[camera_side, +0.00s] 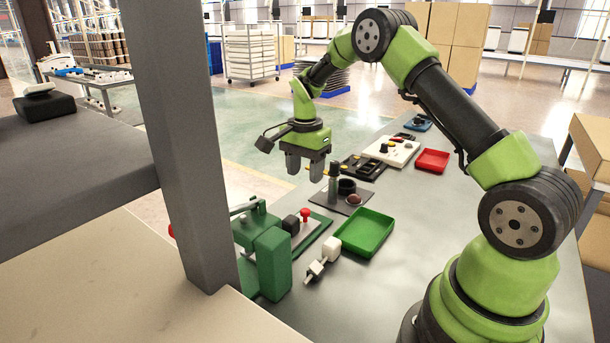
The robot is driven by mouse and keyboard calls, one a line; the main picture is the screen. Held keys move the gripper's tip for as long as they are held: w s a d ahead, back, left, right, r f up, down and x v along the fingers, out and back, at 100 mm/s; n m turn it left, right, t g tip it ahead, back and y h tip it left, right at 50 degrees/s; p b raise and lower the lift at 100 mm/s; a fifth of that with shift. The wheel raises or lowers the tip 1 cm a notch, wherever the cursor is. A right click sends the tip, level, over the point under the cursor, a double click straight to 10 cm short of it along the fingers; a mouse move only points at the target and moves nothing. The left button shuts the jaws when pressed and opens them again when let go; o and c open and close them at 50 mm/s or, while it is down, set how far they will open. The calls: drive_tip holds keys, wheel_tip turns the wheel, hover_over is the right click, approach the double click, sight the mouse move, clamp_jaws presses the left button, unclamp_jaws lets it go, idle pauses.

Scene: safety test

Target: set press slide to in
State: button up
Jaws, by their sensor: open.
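My gripper (304,171) points down above the far part of the grey table, with its two fingers apart and nothing seen between them. Below and nearer the camera is a green press-like fixture (272,258) with a lever on top. Beside it, on a green-edged plate, are a black block (291,225) and a red knob (305,214). Which part is the press slide, and whether it is in or out, I cannot tell. The grey post hides the fixture's left side. My gripper is well apart from the fixture.
A green tray (364,232) and a white block part (331,250) lie right of the fixture. A red tray (432,160) and control panels stand farther back. A thick grey post (185,130) stands in front.

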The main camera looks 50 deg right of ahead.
sight(305, 210)
wheel_tip(305, 210, down, 10)
drive_tip(key=m, duration=3.6)
